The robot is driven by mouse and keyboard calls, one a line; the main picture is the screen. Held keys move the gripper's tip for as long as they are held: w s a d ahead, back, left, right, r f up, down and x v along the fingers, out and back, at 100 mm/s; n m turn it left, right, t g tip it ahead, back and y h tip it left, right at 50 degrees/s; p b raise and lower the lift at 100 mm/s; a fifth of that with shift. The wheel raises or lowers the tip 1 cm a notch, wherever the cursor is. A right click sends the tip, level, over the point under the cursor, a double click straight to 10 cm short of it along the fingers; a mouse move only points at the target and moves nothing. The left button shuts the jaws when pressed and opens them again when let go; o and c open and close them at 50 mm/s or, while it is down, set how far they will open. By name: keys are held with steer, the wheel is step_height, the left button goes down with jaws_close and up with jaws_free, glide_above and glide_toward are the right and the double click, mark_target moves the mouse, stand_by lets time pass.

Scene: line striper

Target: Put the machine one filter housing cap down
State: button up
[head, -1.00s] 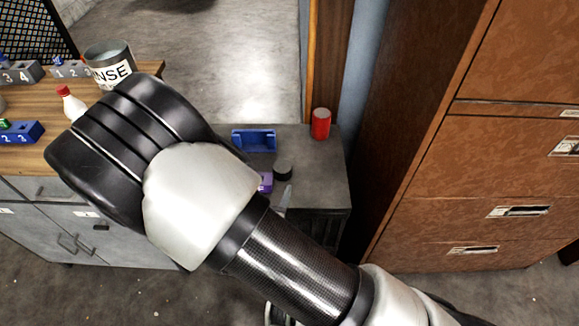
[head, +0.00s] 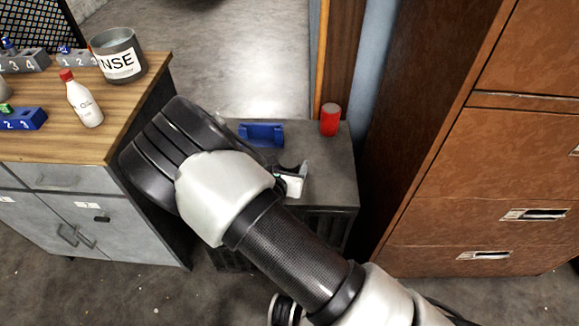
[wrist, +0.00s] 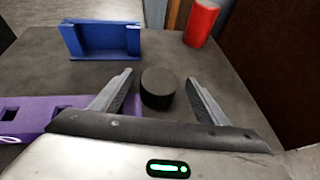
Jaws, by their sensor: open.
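The filter housing cap is most likely the short black cylinder (wrist: 158,88), which shows no label I can read. In the wrist view it appears to stand upright on the dark grey cabinet top (wrist: 110,85). My gripper (wrist: 160,77) is open, with one finger on each side of the cylinder and a visible gap on both sides. In the head view my gripper (head: 296,178) is over the cabinet top and mostly hides the cylinder.
A blue holder (wrist: 100,42) and a red can (wrist: 201,24) stand behind the cylinder. A purple block (wrist: 40,115) lies left of my gripper. In the head view, a wooden counter (head: 120,120) with a white bottle (head: 84,104) is left, and brown drawers (head: 440,180) are right.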

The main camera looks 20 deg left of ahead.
steer(key=shift+w, duration=0.1)
steer(key=c, duration=1.2)
